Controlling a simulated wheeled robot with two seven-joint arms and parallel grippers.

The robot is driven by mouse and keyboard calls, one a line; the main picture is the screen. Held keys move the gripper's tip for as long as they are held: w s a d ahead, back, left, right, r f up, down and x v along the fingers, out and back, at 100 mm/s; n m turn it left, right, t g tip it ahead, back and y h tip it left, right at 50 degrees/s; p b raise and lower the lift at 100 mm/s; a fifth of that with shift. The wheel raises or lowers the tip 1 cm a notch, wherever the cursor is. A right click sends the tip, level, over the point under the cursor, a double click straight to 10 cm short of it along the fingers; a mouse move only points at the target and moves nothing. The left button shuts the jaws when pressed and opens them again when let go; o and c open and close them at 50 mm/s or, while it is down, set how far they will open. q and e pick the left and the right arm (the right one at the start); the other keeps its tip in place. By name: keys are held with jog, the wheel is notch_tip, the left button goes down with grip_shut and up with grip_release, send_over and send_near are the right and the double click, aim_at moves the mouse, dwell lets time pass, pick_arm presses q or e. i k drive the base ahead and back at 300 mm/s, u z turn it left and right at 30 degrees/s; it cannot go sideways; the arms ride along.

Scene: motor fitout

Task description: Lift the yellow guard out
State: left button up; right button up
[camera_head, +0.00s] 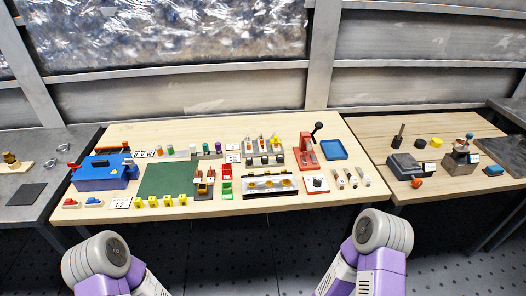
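Several small yellow blocks (153,202) stand in a row at the front edge of the wooden table (230,208), left of its middle. A round yellow piece (436,142) lies at the back of the right-hand table, beside a black one. A black-and-white holder (270,184) near the table's front has yellow parts in it. I cannot tell which of these is the yellow guard. Only rounded grey and purple parts of my two arms show at the bottom. Neither gripper is in view.
A blue box (103,172), green mat (166,179), red lever press (307,152) and blue tray (334,149) occupy the wooden table. The right-hand table holds a grey block device (404,166). A dark pad (26,194) lies on the left bench. Floor shows in front.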

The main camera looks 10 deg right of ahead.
aim_at(272, 140)
jog(key=z, duration=2.25)
jog(key=i, duration=1.65)
jog(key=u, duration=2.75)
